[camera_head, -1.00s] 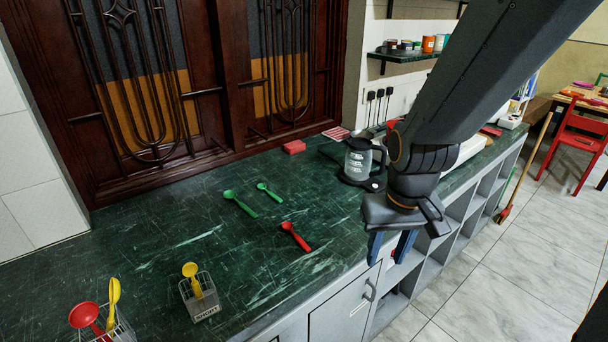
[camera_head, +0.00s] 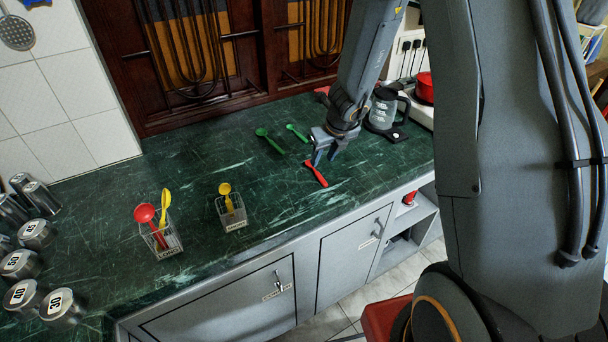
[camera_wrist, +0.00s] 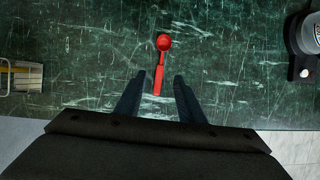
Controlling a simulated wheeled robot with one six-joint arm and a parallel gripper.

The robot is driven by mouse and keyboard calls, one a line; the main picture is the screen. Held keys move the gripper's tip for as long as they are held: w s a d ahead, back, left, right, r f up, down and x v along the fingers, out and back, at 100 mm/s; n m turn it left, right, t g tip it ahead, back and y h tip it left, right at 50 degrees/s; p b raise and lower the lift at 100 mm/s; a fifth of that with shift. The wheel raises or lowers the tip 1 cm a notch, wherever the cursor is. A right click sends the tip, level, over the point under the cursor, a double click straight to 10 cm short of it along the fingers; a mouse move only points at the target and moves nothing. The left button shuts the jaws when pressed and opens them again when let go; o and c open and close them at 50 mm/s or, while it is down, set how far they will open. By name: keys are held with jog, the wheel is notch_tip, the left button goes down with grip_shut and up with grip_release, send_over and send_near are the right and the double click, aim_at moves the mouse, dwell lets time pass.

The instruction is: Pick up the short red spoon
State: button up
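The short red spoon (camera_head: 316,173) lies on the green marble counter in the head view, with no other thing touching it. In the wrist view the spoon (camera_wrist: 161,62) has its bowl toward the top and its handle pointing down toward my gripper. My gripper (camera_head: 323,157) is above the counter close to the spoon, and its fingers cover part of it in the head view. In the wrist view the fingers (camera_wrist: 154,88) are apart, one on each side of the handle's lower end. I cannot tell the exact height of the fingers over the counter.
Two green spoons (camera_head: 269,140) lie left of my gripper. A holder marked SHORT (camera_head: 237,218) has a yellow spoon; a holder marked LONG (camera_head: 170,243) has a red and a yellow spoon. A kettle (camera_head: 384,108) stands to the right. Metal weights (camera_head: 36,233) stand at the far left.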

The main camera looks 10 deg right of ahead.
aim_at(317, 172)
jog(key=b+x, duration=0.1)
jog(key=x, duration=0.2)
jog(key=shift+w+f+b, duration=0.1)
jog(key=shift+b, duration=0.25)
jog(key=shift+b+x, duration=1.1)
jog(key=shift+x, duration=1.2)
grip_shut()
